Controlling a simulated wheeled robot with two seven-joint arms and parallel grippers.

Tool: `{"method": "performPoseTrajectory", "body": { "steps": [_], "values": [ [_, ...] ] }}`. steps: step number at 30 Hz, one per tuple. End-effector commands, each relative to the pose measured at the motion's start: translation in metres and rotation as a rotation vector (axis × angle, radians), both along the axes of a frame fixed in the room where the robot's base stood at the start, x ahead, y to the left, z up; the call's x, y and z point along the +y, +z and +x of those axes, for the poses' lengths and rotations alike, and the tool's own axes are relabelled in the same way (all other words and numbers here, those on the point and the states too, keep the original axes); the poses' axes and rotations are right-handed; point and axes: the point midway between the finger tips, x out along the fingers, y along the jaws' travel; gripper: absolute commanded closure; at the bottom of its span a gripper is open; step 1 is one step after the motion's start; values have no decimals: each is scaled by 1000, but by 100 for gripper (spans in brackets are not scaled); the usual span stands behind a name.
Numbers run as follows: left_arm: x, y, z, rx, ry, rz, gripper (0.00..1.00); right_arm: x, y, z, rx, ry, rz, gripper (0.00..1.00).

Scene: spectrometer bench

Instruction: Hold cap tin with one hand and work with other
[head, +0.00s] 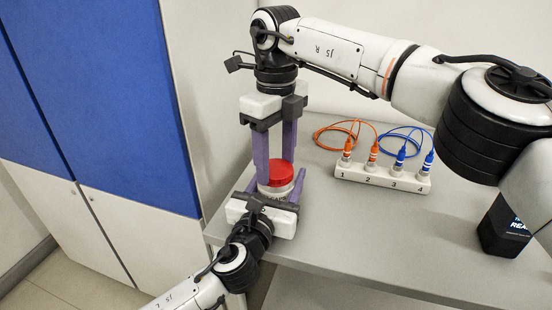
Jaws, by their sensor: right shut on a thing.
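The cap tin (275,192) stands near the left front corner of the bench, a pale round body with a red cap (281,175) on top. My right gripper (277,172) points straight down from above, its purple fingers shut on the red cap. My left gripper (276,186) comes in low from the front left, with one purple finger on each side of the tin's body. Whether the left fingers press on the tin is hard to see. The lower part of the tin is hidden behind the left gripper's palm.
A white strip (384,178) numbered 1 to 4 stands to the right, with orange cables (337,131) and blue cables (408,134) plugged in. A black device (503,228) with a lit screen stands at far right. The bench (370,235) is clear in front.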

Motion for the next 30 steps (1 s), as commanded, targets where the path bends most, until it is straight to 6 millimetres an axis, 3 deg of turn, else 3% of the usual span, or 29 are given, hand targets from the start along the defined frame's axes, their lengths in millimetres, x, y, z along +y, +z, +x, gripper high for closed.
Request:
{"method": "performPoseTrajectory", "body": {
  "steps": [1,4,14,24,30],
  "values": [
    [1,-1,0,3,2,1,100,1,0,-1,2,2,0,43],
    [1,-1,1,3,2,1,100,1,0,-1,2,3,0,26],
    [1,-1,0,2,2,2,100,0,3,0,-1,4,1,26],
    [1,-1,0,2,2,2,100,1,56,0,-2,3,1,26],
    [1,-1,0,2,1,2,100,1,72,-1,0,3,0,26]
  ]
}}
